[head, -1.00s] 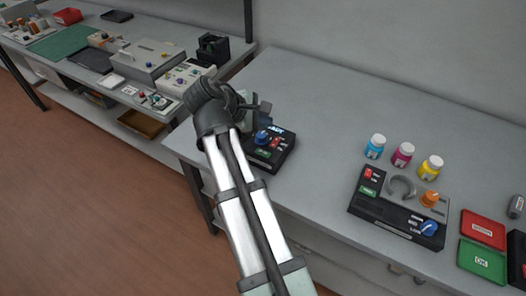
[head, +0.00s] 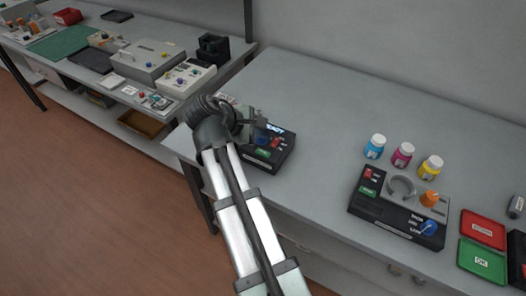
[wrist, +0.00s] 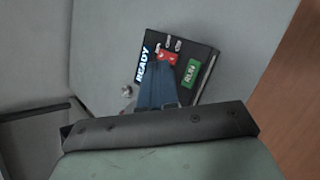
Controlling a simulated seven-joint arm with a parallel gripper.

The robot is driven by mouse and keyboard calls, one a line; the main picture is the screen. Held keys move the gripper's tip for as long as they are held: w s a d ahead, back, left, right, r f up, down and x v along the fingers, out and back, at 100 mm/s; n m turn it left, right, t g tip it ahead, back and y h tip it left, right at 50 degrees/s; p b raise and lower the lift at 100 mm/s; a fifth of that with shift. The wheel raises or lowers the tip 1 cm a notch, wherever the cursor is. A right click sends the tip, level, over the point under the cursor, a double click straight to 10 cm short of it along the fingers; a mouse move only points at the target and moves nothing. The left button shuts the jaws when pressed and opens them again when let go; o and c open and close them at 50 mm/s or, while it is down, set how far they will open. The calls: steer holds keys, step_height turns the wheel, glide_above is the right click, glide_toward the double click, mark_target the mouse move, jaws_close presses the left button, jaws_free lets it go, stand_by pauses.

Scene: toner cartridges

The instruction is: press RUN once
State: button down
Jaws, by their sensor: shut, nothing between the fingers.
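The black control box (head: 284,158) sits near the left end of the near bench. Its lit display (head: 275,128) reads READY in the wrist view (wrist: 142,66). The green RUN button (head: 262,153) is on the box's near side; in the wrist view RUN (wrist: 191,73) is clear and uncovered. A red button (wrist: 169,57) is beside it. My gripper (head: 261,119) is above the box. In the wrist view its shut bluish fingers (wrist: 161,66) overlap the box between READY and RUN, apart from RUN.
A second control panel (head: 386,218) with an orange knob and a grey ring stands to the right. Cyan, magenta and yellow bottles (head: 403,154) stand behind it. Red (head: 484,229) and green (head: 482,261) trays lie far right. Bench surface between the two panels is clear.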

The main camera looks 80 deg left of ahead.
mark_target(260, 154)
steer(key=shift+f, duration=2.4)
steer(key=shift+f, duration=0.85)
stand_by(1.0)
steer(key=shift+r, duration=0.85)
steer(key=shift+r, duration=0.1)
steer(key=shift+r, duration=2.4)
steer(key=shift+w, duration=0.1)
